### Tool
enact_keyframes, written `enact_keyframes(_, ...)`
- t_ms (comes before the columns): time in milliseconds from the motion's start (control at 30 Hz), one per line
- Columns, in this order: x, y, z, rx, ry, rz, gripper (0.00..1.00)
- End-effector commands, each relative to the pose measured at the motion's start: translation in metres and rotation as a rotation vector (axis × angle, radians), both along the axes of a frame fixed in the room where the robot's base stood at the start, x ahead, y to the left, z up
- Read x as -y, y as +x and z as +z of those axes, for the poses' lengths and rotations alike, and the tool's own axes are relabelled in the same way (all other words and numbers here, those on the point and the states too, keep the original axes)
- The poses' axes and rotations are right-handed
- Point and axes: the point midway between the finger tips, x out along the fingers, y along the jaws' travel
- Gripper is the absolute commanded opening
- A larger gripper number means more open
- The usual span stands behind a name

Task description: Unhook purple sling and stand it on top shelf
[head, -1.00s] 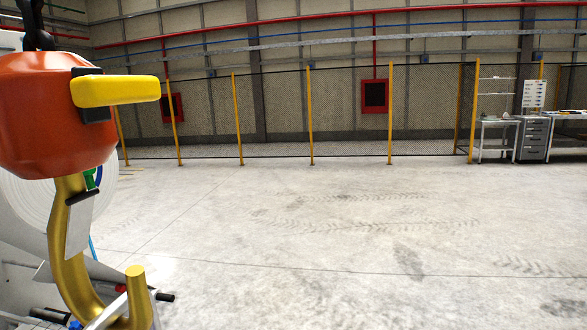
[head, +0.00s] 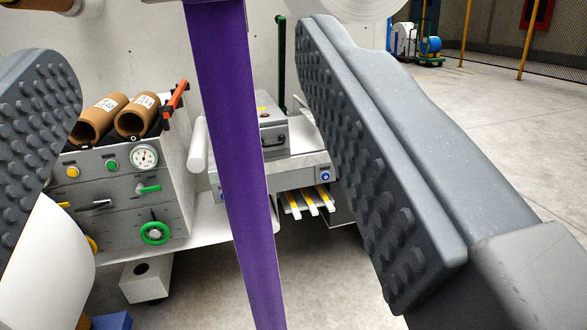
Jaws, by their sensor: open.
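The purple sling (head: 238,150) is a flat strap that runs from the top of the view to the bottom, nearly vertical with a slight tilt. My gripper (head: 190,90) is open, with its left studded grey pad at the left edge and its right studded pad right of centre. The sling shows between the two pads, with a visible gap on both sides. I cannot tell how deep it lies between them. The hook and both ends of the sling are out of view, and so is the top shelf.
Behind the sling stands a grey machine (head: 125,200) with knobs, a gauge and two brown cardboard tubes (head: 137,112) on top. A white rounded object (head: 45,265) is at the lower left. Bare concrete floor (head: 500,140) is open on the right.

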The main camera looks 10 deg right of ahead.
Motion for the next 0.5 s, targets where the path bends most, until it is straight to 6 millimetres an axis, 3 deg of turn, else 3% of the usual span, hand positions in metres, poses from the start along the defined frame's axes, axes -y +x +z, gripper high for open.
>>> enact_keyframes(500,-0.002,0.057,0.019,0.002,-0.002,0.002,0.58)
